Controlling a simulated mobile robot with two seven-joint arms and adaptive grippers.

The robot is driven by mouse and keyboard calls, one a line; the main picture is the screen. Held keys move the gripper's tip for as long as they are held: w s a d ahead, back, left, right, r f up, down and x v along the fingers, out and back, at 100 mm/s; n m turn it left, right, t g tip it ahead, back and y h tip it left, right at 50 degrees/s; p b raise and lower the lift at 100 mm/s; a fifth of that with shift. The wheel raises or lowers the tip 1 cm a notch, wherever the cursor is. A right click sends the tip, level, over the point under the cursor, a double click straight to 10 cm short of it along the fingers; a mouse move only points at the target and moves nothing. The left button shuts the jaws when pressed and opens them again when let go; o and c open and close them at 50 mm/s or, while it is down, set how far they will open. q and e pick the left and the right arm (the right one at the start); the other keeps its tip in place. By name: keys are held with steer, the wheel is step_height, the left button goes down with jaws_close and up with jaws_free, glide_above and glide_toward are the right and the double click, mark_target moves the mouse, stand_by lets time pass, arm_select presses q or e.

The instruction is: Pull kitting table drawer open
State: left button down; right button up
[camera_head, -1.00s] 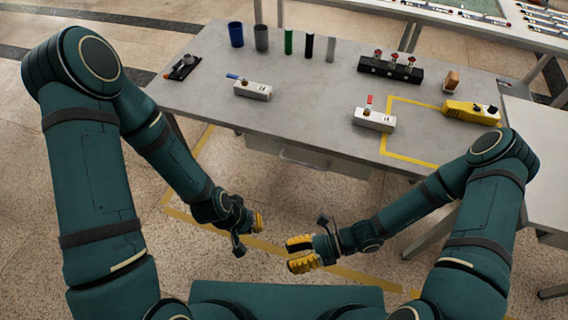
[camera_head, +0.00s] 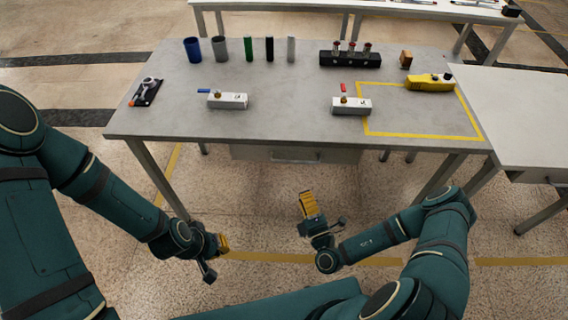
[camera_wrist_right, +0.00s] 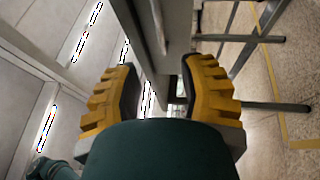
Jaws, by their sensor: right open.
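The kitting table (camera_head: 285,118) stands ahead of me with a grey top. Its drawer (camera_head: 345,155) hangs under the front edge and looks shut, with a bar handle (camera_head: 296,160) on its front. My right gripper (camera_head: 308,197) points up toward the drawer from below and in front of it, apart from the handle. In the right wrist view its yellow fingers (camera_wrist_right: 160,92) are spread with nothing between them; a grey table part shows beyond. My left gripper (camera_head: 223,244) is low at the left, away from the table; its finger opening is not clear.
Two white boxes, the left one (camera_head: 228,101) and the right one (camera_head: 352,106), sit on the table with several cylinders, a black rack (camera_head: 350,59) and a yellow tool (camera_head: 430,83). A side table (camera_head: 510,120) adjoins at right. Floor before the drawer is clear.

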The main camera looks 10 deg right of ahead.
mark_target(290, 161)
steer(key=b+x, duration=0.2)
steer(key=x, duration=1.1)
steer(key=shift+w+r, duration=0.1)
steer(key=shift+w, duration=0.25)
jaws_close()
